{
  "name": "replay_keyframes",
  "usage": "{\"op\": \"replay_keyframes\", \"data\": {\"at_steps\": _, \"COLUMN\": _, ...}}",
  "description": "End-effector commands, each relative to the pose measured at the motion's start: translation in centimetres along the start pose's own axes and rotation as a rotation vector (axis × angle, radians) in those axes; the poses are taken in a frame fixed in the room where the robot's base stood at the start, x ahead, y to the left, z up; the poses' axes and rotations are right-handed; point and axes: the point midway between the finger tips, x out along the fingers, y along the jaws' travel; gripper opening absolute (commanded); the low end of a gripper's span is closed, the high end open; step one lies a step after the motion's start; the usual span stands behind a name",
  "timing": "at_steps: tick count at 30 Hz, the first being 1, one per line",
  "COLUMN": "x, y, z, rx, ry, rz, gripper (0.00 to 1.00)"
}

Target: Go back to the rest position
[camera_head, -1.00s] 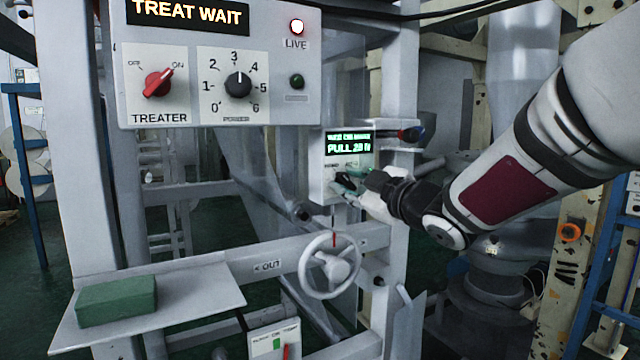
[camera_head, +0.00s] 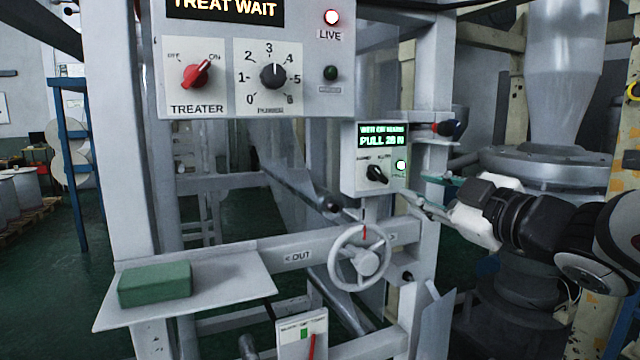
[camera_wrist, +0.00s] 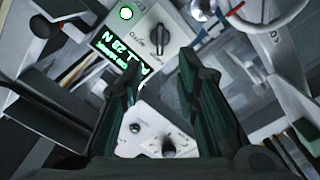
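My gripper (camera_head: 436,192) is to the right of the small tension panel (camera_head: 350,170) and points left toward the frame. In the wrist view my gripper (camera_wrist: 158,66) has its two dark fingers spread, with nothing held between them. The panel reads "PULL 28 N" and carries a black selector knob (camera_head: 377,174) and a lit green lamp (camera_head: 401,165). The fingers are clear of the knob, which also shows in the wrist view (camera_wrist: 159,38).
A white handwheel (camera_head: 360,256) sits below the panel. The treater box (camera_head: 255,85) hangs upper left, reading "TREAT WAIT". A green block (camera_head: 155,284) lies on a pale shelf (camera_head: 235,277). A grey post (camera_head: 428,90) stands close to my gripper.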

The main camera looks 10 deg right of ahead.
Motion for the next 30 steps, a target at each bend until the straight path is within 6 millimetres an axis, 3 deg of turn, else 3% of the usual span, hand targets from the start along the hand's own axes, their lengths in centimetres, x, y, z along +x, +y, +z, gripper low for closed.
{"op": "replay_keyframes", "data": {"at_steps": 11, "x": -0.1, "y": 0.1, "z": 0.1, "rx": 0.004, "ry": -0.011, "rz": 0.005, "gripper": 0.29}}
{"op": "replay_keyframes", "data": {"at_steps": 17, "x": -1.0, "y": 1.1, "z": 1.6, "rx": 0.075, "ry": -0.165, "rz": 0.078, "gripper": 0.29}}
{"op": "replay_keyframes", "data": {"at_steps": 23, "x": -4.3, "y": 0.5, "z": 4.6, "rx": 0.254, "ry": -0.442, "rz": 0.154, "gripper": 0.29}}
{"op": "replay_keyframes", "data": {"at_steps": 26, "x": -6.6, "y": -1.3, "z": 5.8, "rx": 0.363, "ry": -0.578, "rz": 0.158, "gripper": 0.29}}
{"op": "replay_keyframes", "data": {"at_steps": 30, "x": -10.2, "y": -5.1, "z": 6.6, "rx": 0.522, "ry": -0.762, "rz": 0.121, "gripper": 0.29}}
